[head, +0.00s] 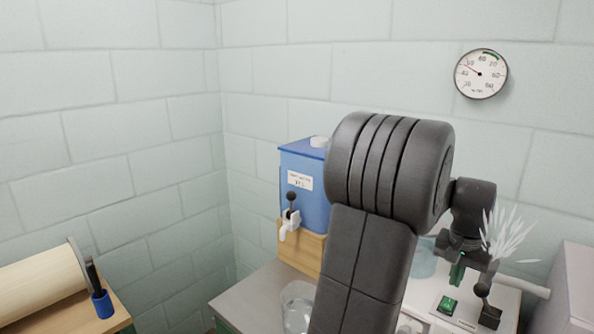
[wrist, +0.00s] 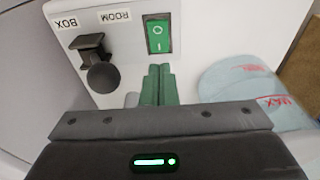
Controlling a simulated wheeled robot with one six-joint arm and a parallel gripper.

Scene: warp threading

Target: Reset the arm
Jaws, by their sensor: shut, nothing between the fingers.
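My gripper (head: 456,275) is at the right in the head view, above a white control box (head: 470,325). In the wrist view, the green fingers of my gripper (wrist: 159,70) are together with nothing between them. They point at a green rocker switch (wrist: 159,36), just short of it in the picture; whether they touch is not clear. The switch also shows in the head view (head: 447,305). My dark arm hides the middle of the head view.
A black-knobbed lever (wrist: 101,75) stands beside labels reading BOX and ROOM. A translucent blue vessel marked MAX (wrist: 240,85) is to the right. Pale strands (head: 505,238) rise beside my gripper. A blue tank (head: 305,190) and glass jar (head: 297,306) stand left of my arm.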

